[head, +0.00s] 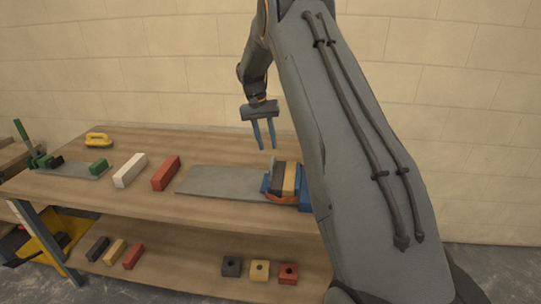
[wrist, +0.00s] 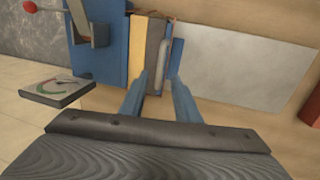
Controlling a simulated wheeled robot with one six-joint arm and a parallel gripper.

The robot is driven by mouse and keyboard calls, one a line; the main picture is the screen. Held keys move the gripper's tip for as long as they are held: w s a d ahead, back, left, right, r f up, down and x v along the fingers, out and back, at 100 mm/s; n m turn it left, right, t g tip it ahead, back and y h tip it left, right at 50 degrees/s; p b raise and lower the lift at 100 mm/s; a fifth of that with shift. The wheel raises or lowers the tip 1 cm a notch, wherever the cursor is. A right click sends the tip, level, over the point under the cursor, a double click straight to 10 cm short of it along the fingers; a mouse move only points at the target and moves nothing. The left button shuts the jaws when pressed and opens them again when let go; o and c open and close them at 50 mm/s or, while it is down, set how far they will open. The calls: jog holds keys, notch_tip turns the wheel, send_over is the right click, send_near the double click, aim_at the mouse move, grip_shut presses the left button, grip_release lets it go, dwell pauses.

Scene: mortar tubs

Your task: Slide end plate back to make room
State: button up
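A blue end plate (head: 265,183) stands at the left end of a short row of blocks on a grey slab (head: 220,181). In the wrist view the end plate (wrist: 176,58) is a narrow blue strip with a pale grey rounded piece (wrist: 162,58) beside it. A dark block (head: 277,178) and a yellow block (head: 289,179) stand against a blue fixture (head: 306,192) on the right. My gripper (head: 264,142) is open and empty above the row, fingers pointing down. In the wrist view its fingertips (wrist: 158,84) appear on either side of the grey piece; contact cannot be told.
Left of the slab lie a red brick (head: 166,173) and a white brick (head: 130,171). A yellow handled tool (head: 98,140) lies further left. The slab left of the end plate is bare. Several blocks lie on the lower shelf (head: 190,250). A wall stands behind.

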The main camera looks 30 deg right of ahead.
jog(key=f, duration=0.2)
jog(key=f+p, duration=0.1)
jog(key=f, duration=0.1)
jog(key=d+f+p, duration=0.1)
jog(key=f, duration=0.1)
jog(key=shift+s+f, duration=0.25)
jog(key=shift+s, duration=0.15)
grip_shut()
